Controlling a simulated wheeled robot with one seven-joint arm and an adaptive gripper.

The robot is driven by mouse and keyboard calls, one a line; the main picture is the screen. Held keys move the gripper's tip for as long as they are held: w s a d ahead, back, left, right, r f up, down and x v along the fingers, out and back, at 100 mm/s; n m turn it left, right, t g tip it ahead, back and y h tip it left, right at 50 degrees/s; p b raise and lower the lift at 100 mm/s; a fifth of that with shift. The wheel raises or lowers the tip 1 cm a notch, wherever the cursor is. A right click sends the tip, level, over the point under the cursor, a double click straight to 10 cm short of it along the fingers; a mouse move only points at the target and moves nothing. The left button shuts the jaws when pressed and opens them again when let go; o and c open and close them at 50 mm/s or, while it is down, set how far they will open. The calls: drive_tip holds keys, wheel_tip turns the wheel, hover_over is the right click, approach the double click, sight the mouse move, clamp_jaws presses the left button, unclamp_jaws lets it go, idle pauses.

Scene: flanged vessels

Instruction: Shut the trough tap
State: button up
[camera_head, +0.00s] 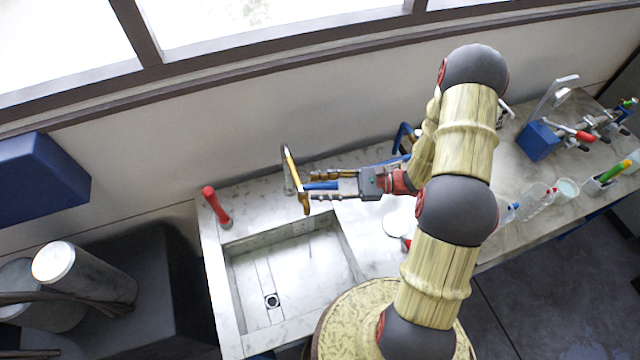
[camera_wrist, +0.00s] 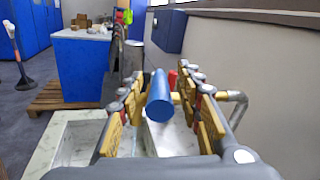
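The trough tap (camera_head: 295,178) stands at the back edge of the sink trough (camera_head: 235,290), with a brass-coloured body and a grey bent pipe. Its blue lever (camera_head: 320,186) points right, toward my gripper (camera_head: 312,185). In the wrist view the round blue end of the lever (camera_wrist: 158,100) lies between the two fingers of my gripper (camera_wrist: 162,88). Gaps show on both sides, so my gripper is open around the lever and not closed on it. The grey pipe (camera_wrist: 238,104) shows right of the fingers. Where the lever joins the body is partly hidden.
A red post (camera_head: 216,205) stands at the trough's back left corner. A blue wall box (camera_head: 45,180) and grey cylinders (camera_head: 85,272) are at the left. Bottles and a blue stand (camera_head: 538,141) occupy the counter at the right. The wall runs close behind the tap.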

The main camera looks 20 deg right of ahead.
drive_tip(key=shift+a, duration=0.1)
drive_tip(key=shift+c, duration=1.2)
clamp_jaws()
